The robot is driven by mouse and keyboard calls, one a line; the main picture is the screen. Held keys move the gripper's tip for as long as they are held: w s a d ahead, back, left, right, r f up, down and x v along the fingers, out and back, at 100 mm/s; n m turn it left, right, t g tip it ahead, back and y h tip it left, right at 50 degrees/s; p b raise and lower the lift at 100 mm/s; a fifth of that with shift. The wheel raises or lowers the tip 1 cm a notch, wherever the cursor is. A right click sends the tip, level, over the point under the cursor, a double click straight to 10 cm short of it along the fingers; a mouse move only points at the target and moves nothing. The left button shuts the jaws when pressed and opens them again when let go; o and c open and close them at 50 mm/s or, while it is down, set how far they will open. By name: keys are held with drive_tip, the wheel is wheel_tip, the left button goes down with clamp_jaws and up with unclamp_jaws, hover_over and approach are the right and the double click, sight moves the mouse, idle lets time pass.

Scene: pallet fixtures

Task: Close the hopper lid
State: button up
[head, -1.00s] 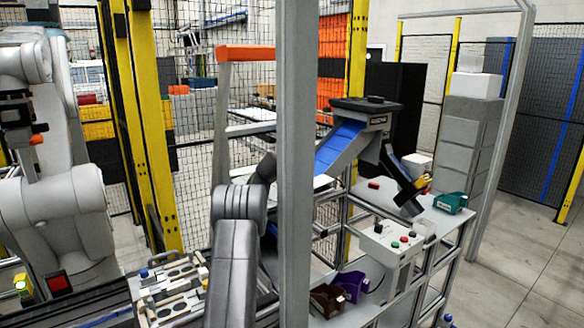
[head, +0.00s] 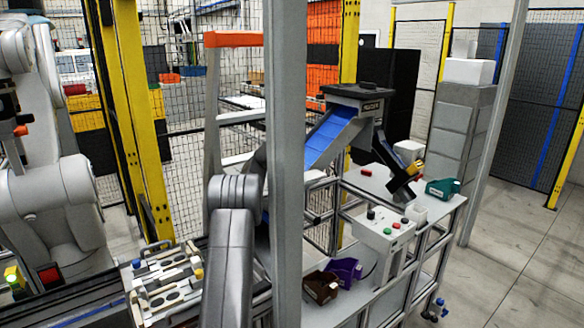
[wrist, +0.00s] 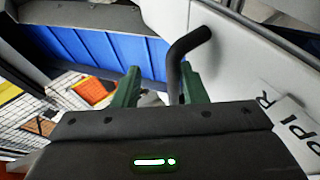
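The hopper (head: 368,107) stands at the back of the bench, with a blue ribbed chute (head: 328,138) sloping down to its left. Its dark lid (head: 357,92) looks flat across the top in the head view; I cannot tell whether it is fully shut. In the wrist view my gripper (wrist: 160,90) has its green fingers apart. A bent black handle (wrist: 184,58) on a pale panel comes down between them, close to the right finger; contact is unclear. The blue ribbed surface (wrist: 105,48) lies beyond. In the head view my gripper is hidden behind the grey post.
The grey post (head: 286,150) stands in front of my arm. A button box (head: 385,237), a green bin (head: 443,187), and purple (head: 346,271) and brown (head: 320,287) bins are on the bench. A fixture pallet (head: 165,282) is at lower left.

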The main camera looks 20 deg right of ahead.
drive_tip(key=shift+s+d, duration=0.15)
drive_tip(key=shift+d, duration=0.1)
drive_tip(key=shift+a, duration=0.1)
drive_tip(key=shift+a, duration=0.1)
drive_tip(key=shift+s+a+b, duration=0.15)
drive_tip(key=shift+a+b, duration=0.2)
drive_tip(key=shift+a, duration=0.05)
drive_tip(key=b+v, duration=0.5)
drive_tip(key=v, duration=0.7)
drive_tip(key=shift+s+a+r, duration=0.25)
drive_tip(key=shift+d, duration=0.1)
drive_tip(key=p+x, duration=0.5)
drive_tip(key=x, duration=0.8)
drive_tip(key=shift+w+f+p, duration=0.2)
drive_tip(key=shift+w+p, duration=0.05)
drive_tip(key=shift+p, duration=0.1)
